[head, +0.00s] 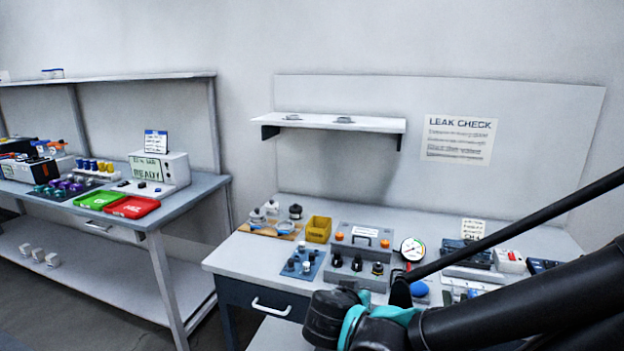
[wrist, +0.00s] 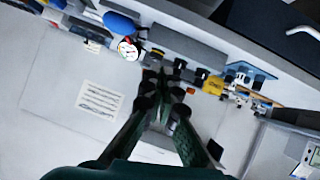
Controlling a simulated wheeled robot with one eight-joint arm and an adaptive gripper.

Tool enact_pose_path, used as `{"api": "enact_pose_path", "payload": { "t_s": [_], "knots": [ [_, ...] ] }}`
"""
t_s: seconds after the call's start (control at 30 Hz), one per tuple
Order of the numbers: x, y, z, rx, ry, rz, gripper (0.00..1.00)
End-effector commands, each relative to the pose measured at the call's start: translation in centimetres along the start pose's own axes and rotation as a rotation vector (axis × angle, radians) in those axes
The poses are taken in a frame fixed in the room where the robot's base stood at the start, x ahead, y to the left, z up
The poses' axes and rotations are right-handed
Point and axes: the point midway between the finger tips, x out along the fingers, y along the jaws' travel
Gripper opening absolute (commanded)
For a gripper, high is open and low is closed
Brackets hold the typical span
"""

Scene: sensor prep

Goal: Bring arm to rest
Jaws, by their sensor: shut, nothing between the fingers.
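My arm (head: 530,302) reaches in from the lower right of the head view, in front of the right-hand bench. Its fingertips cannot be made out there. In the wrist view my gripper (wrist: 160,95) is seen from behind, its dark green fingers together at the tips and nothing between them. Past the fingertips lies the grey leak-check unit (wrist: 188,47) with its black knobs.
A round gauge (head: 412,249) stands beside the unit. A yellow bin (head: 318,229), a blue mat (head: 302,265) and a wooden board (head: 270,229) lie to its left. A shelf (head: 335,123) juts out above. Another bench (head: 190,198) holds green (head: 100,199) and red (head: 132,207) trays.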

Motion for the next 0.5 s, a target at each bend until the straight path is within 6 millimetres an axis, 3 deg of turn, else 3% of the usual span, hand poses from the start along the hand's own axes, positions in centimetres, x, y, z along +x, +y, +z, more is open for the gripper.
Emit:
{"api": "enact_pose_path", "payload": {
  "t_s": [0.5],
  "knots": [
    [4.8, 4.1, 7.7, -0.175, -0.462, -0.040, 0.00]
  ]
}}
